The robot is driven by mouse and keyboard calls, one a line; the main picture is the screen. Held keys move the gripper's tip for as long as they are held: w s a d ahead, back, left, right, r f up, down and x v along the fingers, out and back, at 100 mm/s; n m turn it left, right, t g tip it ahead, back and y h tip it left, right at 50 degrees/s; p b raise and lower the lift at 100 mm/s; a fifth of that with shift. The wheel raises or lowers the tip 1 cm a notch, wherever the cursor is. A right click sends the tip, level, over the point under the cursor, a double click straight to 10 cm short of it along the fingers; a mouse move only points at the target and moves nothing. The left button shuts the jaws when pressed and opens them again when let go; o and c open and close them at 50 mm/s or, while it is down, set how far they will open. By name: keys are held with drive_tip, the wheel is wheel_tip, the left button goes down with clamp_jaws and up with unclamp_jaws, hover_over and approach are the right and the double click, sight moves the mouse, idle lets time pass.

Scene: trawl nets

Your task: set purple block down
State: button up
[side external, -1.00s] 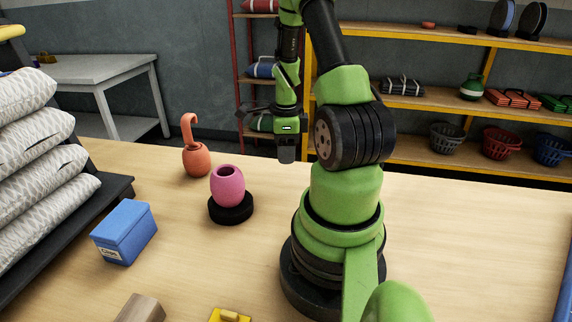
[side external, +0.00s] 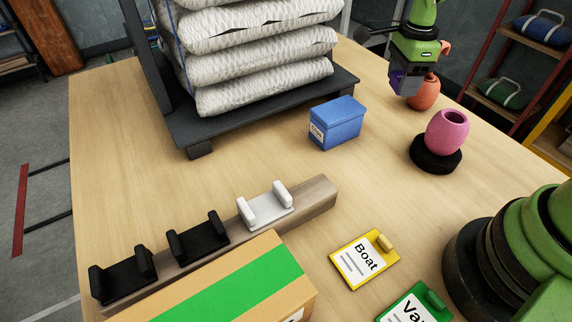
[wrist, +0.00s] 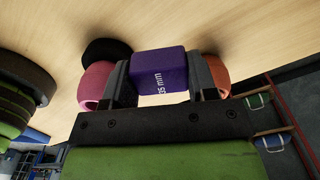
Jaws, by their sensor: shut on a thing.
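The purple block (wrist: 159,62) is between the two fingers of my gripper (wrist: 161,80) in the wrist view, with white "35 mm" lettering on its side. In the side external view my gripper (side external: 406,78) is shut on the purple block (side external: 398,82), at the far right part of the table. The block overlaps the orange pot (side external: 424,95) in that picture. Whether the block touches the table is hard to tell.
A pink pot (side external: 447,132) on a black round base (side external: 436,158) stands near my gripper. A blue box (side external: 338,125) and stacked net bags on a dark platform (side external: 200,130) are farther left. A wooden rail (side external: 318,192) with cradles lies in front. Bare table lies between.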

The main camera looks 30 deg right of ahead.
drive_tip(key=w+a+n, duration=0.1)
drive_tip(key=a, duration=0.4)
drive_tip(key=w+a+n, duration=0.2)
drive_tip(key=a, duration=0.3)
drive_tip(key=w+a+n, duration=0.2)
drive_tip(key=a, duration=0.3)
drive_tip(key=shift+w, duration=0.2)
drive_tip(key=s+a+n, duration=0.2)
drive_tip(key=a+n, duration=0.2)
drive_tip(key=a, duration=1.1)
hover_over(261, 168)
drive_tip(key=shift+n, duration=0.4)
wheel_tip(261, 168, down, 4)
drive_tip(key=shift+s+f, duration=0.1)
drive_tip(key=shift+f, duration=2.65)
drive_tip(key=o, duration=0.9)
drive_tip(key=shift+f, duration=0.15)
